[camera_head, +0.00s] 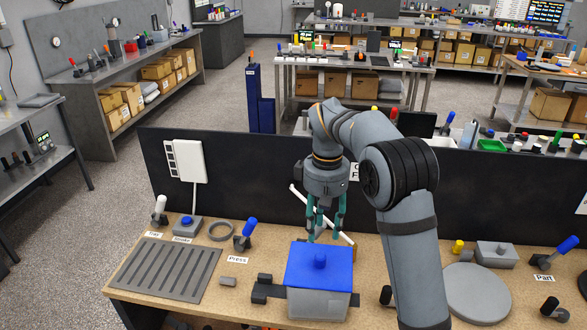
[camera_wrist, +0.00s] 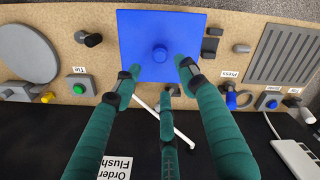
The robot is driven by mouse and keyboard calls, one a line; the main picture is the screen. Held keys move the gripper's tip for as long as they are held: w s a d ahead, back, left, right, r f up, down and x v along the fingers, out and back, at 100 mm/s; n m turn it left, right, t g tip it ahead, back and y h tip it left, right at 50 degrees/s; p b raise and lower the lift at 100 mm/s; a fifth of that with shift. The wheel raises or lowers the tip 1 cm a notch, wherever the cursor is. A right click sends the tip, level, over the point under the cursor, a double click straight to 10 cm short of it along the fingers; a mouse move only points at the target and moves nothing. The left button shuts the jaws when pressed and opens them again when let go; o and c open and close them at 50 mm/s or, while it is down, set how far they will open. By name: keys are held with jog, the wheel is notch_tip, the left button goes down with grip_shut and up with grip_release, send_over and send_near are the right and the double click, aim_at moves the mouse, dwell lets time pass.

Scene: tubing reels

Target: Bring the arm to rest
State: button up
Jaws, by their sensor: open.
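My gripper (camera_head: 325,228) hangs fingers down above the bench, just behind the grey box with the blue lid (camera_head: 318,265). Its green fingers are spread apart with nothing between them. In the wrist view my gripper (camera_wrist: 162,80) shows its fingers over the near edge of the blue lid (camera_wrist: 140,35) and the dark panel. The lid has a round blue knob in its middle. Whether a fingertip touches the lid cannot be told.
A white rod (camera_head: 335,228) leans behind the box, close to the fingers. A dark panel (camera_head: 250,175) stands along the bench's back edge. A slotted grey plate (camera_head: 165,270) and blue-handled lever (camera_head: 246,233) are left; a round grey disc (camera_head: 476,292) is right.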

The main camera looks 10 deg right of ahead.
aim_at(321, 254)
notch_tip(321, 254, down, 12)
jog(key=shift+s+r, duration=0.1)
jog(key=shift+r, duration=0.15)
dwell(0.3)
jog(key=shift+w+d+r+p, duration=0.15)
jog(key=shift+w+r+p, duration=0.2)
jog(key=shift+p, duration=0.15)
jog(key=shift+w+d+r+p, duration=0.15)
jog(key=shift+w+r+p, duration=0.05)
jog(key=shift+w+p, duration=0.2)
jog(key=shift+w+d+r+p, duration=0.15)
jog(key=shift+w+p, duration=0.1)
jog(key=shift+p, duration=0.2)
jog(key=shift+w+d+r+p, duration=0.45)
jog(key=shift+w+r+p, duration=0.25)
jog(key=shift+p, duration=0.35)
jog(key=w+p, duration=0.1)
jog(key=w+d+r+p, duration=0.1)
jog(key=p, duration=0.1)
jog(key=shift+w+d+r, duration=0.15)
jog(key=shift+w, duration=0.15)
jog(key=shift+w+d+p, duration=0.1)
jog(key=shift+w+p, duration=0.1)
jog(key=shift+p, duration=0.15)
